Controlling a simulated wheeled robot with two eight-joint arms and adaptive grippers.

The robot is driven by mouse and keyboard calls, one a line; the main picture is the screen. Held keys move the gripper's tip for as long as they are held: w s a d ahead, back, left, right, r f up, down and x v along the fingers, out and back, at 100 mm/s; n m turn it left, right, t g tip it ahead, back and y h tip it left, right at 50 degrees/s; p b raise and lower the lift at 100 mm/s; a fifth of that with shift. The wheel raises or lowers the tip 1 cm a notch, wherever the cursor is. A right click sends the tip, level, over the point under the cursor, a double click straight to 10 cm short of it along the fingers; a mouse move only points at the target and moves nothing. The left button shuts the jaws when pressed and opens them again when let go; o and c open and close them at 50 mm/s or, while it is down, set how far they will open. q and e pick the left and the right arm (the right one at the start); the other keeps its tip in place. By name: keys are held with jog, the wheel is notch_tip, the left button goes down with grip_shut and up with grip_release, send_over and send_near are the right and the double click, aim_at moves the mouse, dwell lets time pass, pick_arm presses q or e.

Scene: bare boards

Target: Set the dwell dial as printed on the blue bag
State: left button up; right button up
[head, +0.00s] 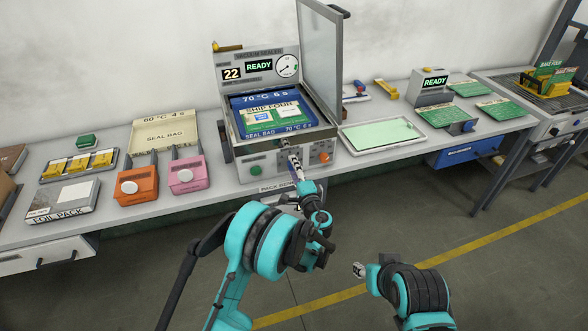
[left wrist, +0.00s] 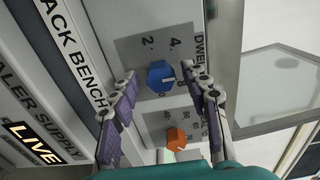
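The vacuum sealer (head: 250,150) stands on the bench with its lid up. Inside lies the blue bag (head: 300,128), printed "70 °C 6 s" and "SEAL BAG". In the left wrist view the blue dwell dial (left wrist: 160,75) sits on a grey scale; 2 and 4 are readable, other figures are partly hidden. A pale mark shows at the dial's lower right side. My left gripper (left wrist: 160,82) is open, with one finger on each side of the dial; contact is unclear. It also shows in the head view (head: 294,164). My right gripper (head: 358,270) is low and away from the bench.
An orange dial (left wrist: 176,138) lies close to the blue one and also shows in the head view (head: 324,158). A green button (head: 256,170) is on the sealer's front left. A tray (head: 383,134) stands right; orange (head: 135,186) and pink (head: 187,176) boxes stand left.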

pick_arm(q)
jog(key=v, duration=1.2)
